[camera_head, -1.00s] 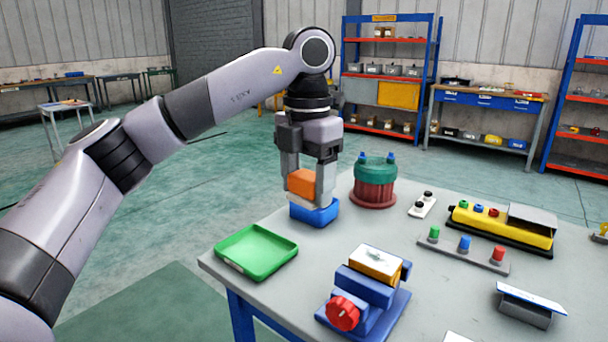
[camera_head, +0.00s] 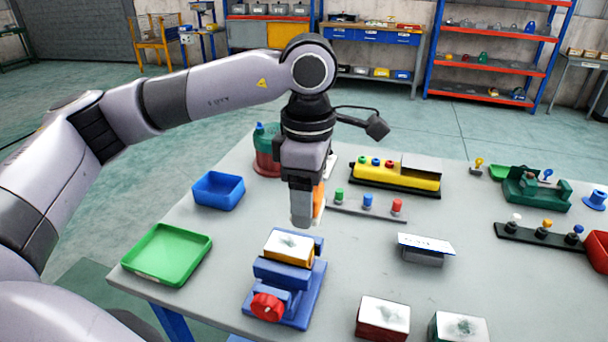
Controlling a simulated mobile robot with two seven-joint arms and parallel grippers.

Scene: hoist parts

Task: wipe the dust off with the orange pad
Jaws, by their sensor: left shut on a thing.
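My left gripper (camera_head: 305,212) is shut on the orange pad (camera_head: 318,199), which shows partly behind the finger. It hangs above the table, just behind the blue vise. The blue vise (camera_head: 277,272) with a red knob (camera_head: 267,307) holds a yellow block (camera_head: 289,247) whose white top bears a grey dust smudge. Two more blocks with smudged white tops stand at the front edge, a red one (camera_head: 383,318) and a dark green one (camera_head: 460,327). My right gripper is not in view.
An empty blue tray (camera_head: 218,190) and a green tray (camera_head: 167,255) lie at the left of the table. A green-and-red round part (camera_head: 268,150) stands behind the gripper. A yellow button box (camera_head: 395,176), a button strip (camera_head: 367,206) and a sign stand (camera_head: 425,248) are to the right.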

